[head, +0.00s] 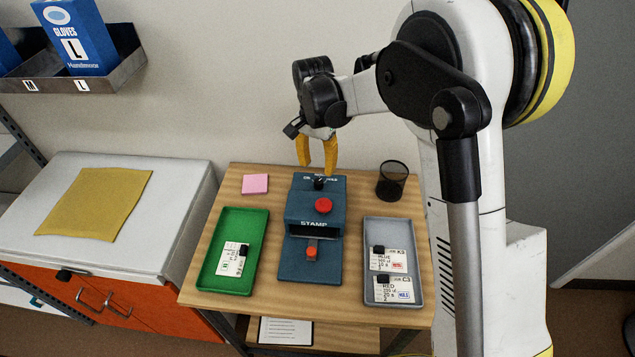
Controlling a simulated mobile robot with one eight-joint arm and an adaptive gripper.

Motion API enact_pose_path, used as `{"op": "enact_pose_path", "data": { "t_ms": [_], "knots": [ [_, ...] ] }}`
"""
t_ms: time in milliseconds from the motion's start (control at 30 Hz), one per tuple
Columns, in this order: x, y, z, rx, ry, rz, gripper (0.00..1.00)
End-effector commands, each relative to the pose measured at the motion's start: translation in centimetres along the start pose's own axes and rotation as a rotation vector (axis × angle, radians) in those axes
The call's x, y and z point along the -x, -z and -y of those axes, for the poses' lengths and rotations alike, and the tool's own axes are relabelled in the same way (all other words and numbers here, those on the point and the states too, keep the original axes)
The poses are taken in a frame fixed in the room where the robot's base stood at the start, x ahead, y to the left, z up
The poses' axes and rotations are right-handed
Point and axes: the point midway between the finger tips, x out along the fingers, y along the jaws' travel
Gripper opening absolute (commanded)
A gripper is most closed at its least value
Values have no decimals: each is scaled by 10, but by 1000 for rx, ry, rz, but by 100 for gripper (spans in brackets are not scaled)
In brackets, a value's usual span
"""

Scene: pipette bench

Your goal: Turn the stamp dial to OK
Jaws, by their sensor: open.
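The blue stamp machine (330,257) stands in the middle of the wooden table, with a red button on top and a smaller red button low at its front. The stamp dial (319,183) is a small black knob at the machine's back end, with small white lettering behind it. The lettering is partly hidden and too small to read, so I cannot tell the dial's setting. My gripper (318,172) has yellow fingers pointing down. It is open and empty, just above or behind the dial. I cannot tell whether it touches the dial.
A green tray (208,271) with one card lies left of the stamp; a grey tray (403,229) with two cards lies right. A black mesh cup (392,181) stands at back right, near my arm. A pink note pad (255,184) lies at back left.

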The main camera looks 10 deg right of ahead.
Motion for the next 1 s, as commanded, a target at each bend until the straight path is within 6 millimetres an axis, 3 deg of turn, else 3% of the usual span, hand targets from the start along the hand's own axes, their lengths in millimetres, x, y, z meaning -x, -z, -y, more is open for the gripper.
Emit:
{"op": "enact_pose_path", "data": {
  "t_ms": [100, 300, 733, 900, 1000],
  "knots": [
    [-29, 0, 0, 0, 0, 0, 46],
    [-59, 0, 0, 0, 1, 0, 46],
    [-68, 0, 0, 1, 1, -1, 46],
    [-68, 0, 0, 1, 1, -1, 0],
    [-68, 0, 0, 1, 1, -1, 0]
  ]
}}
